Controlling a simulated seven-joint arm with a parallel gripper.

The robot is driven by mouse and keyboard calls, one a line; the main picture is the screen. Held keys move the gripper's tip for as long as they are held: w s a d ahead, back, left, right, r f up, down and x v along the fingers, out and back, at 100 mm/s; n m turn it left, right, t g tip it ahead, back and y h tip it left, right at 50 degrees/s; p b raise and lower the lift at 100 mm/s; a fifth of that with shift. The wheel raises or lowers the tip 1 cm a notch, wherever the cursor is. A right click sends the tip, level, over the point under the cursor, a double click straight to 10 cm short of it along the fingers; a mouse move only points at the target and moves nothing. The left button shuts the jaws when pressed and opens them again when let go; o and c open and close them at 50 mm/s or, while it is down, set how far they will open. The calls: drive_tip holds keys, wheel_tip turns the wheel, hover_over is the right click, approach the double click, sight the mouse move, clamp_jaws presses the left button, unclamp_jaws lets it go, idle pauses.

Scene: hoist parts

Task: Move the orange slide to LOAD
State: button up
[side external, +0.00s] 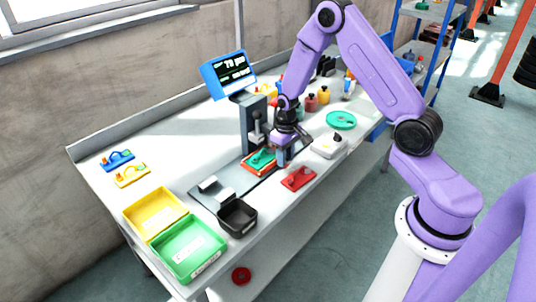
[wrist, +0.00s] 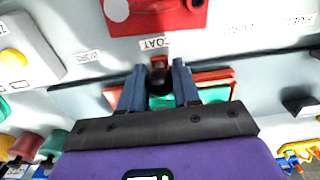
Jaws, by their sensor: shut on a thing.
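The orange slide (side external: 251,168) sits on the dark track in front of the grey column, with a green part (side external: 262,158) on it. In the wrist view the orange slide (wrist: 222,78) shows behind my fingers, with a black knob (wrist: 160,80) toward its near edge. My gripper (wrist: 159,72) has its two blue fingers on either side of this knob and is shut on it. In the side view my gripper (side external: 283,160) is at the slide's right end. The slide is beside the COAT label (wrist: 155,43). Another label, BORE (wrist: 87,56), is to its left.
A red part (side external: 298,178) lies on the bench close to my gripper. A black bin (side external: 238,230), green bin (side external: 215,262) and yellow bin (side external: 133,213) stand at the front left. A white box with a button (side external: 328,146) and a green ring (side external: 341,120) are to the right.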

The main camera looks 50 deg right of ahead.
drive_tip(key=a, duration=1)
drive_tip(key=o, duration=0.8)
wheel_tip(320, 180, up, 9)
drive_tip(key=shift+r, duration=0.1)
idle(0.4)
